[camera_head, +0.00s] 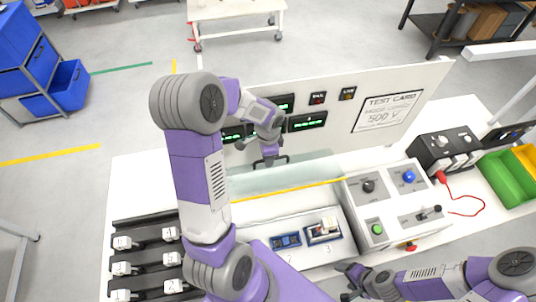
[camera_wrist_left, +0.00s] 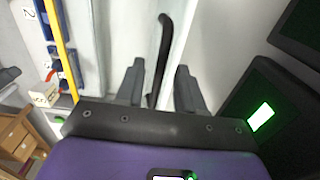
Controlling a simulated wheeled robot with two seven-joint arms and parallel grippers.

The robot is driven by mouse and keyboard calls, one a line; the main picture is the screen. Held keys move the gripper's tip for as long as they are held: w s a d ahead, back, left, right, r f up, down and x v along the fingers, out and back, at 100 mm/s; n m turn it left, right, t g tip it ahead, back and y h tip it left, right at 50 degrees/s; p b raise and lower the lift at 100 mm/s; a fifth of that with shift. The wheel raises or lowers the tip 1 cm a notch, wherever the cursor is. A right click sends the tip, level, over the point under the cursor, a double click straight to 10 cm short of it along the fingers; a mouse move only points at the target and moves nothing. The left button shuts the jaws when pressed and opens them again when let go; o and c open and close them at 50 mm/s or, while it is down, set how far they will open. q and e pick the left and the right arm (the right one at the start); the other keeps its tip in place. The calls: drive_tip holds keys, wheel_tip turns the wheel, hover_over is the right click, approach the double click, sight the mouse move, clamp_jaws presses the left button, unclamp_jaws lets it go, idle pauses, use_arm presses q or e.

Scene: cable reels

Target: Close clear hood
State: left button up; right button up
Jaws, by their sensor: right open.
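The clear hood (camera_head: 300,175) is a see-through pane at the back of the white bench, below the upright panel. Its black bar handle (camera_head: 286,160) shows beside my left gripper (camera_head: 268,158) in the head view. In the left wrist view the handle (camera_wrist_left: 164,45) runs between the two parted fingers of my left gripper (camera_wrist_left: 160,68), with a gap on each side. My left arm hides part of the hood's left side. My right gripper (camera_head: 350,276) is open and empty low in the head view, apart from the hood.
A yellow strip (camera_head: 290,191) crosses in front of the hood. A white control box (camera_head: 393,205) with knobs stands right of it. A fixture with a blue base (camera_head: 323,232) sits in front. Black racks (camera_head: 145,268) are at left, a green bin (camera_head: 505,178) at right.

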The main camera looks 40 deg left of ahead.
use_arm(q)
drive_tip(key=shift+f, duration=0.1)
drive_tip(key=shift+c, duration=1)
clamp_jaws()
